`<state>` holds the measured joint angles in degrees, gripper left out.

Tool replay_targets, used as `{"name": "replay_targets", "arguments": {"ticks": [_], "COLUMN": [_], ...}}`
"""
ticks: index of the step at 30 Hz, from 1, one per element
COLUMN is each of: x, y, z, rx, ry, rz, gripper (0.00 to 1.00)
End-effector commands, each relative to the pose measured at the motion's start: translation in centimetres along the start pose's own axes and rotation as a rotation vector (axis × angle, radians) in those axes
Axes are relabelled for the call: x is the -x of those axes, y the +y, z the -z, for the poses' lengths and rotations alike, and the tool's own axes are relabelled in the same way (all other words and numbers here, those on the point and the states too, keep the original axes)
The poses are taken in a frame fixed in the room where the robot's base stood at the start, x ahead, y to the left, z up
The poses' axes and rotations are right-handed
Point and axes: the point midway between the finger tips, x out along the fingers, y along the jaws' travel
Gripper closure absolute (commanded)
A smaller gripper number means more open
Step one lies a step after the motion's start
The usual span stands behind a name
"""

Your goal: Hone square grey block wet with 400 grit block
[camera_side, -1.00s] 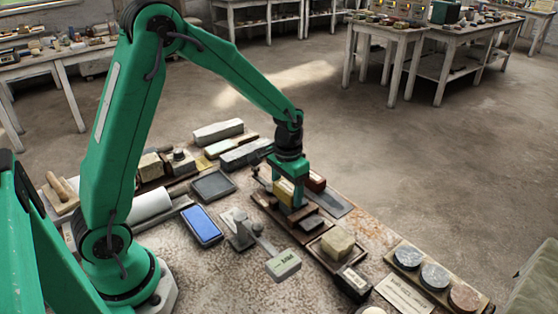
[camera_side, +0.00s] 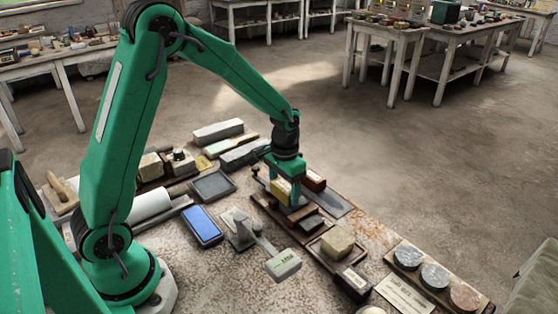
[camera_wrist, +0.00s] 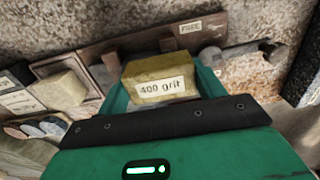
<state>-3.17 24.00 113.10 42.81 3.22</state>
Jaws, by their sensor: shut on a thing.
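My gripper (camera_side: 281,194) is shut on the yellowish block labelled "400 grit" (camera_wrist: 160,88), with the label facing the wrist camera. In the side view this block (camera_side: 281,188) is low over a brown wooden board (camera_side: 262,206). Dark flat pieces (camera_side: 312,223) lie beside it on the board. I cannot tell which thing is the square grey block, or whether the 400 grit block touches anything under it; the jaws hide its underside. A pale block (camera_side: 338,241) sits in a shallow tray in front and also shows in the wrist view (camera_wrist: 62,92).
A reddish block (camera_side: 314,181) is close behind my gripper. A blue-topped slab (camera_side: 202,226), a grey-topped tray (camera_side: 213,185) and a grey stand (camera_side: 240,232) lie to the left. Round discs (camera_side: 435,277) line the right edge. A pale-topped block (camera_side: 283,264) lies in front.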

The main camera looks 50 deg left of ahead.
Motion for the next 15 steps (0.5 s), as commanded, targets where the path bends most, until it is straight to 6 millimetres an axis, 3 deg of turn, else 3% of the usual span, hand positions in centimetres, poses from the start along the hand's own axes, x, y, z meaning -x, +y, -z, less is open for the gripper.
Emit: {"name": "replay_targets", "arguments": {"ticks": [15], "x": [-0.2], "y": [-1.1], "z": [0.0], "rx": [0.001], "ry": [0.0], "rz": [0.0], "gripper": [0.57]}}
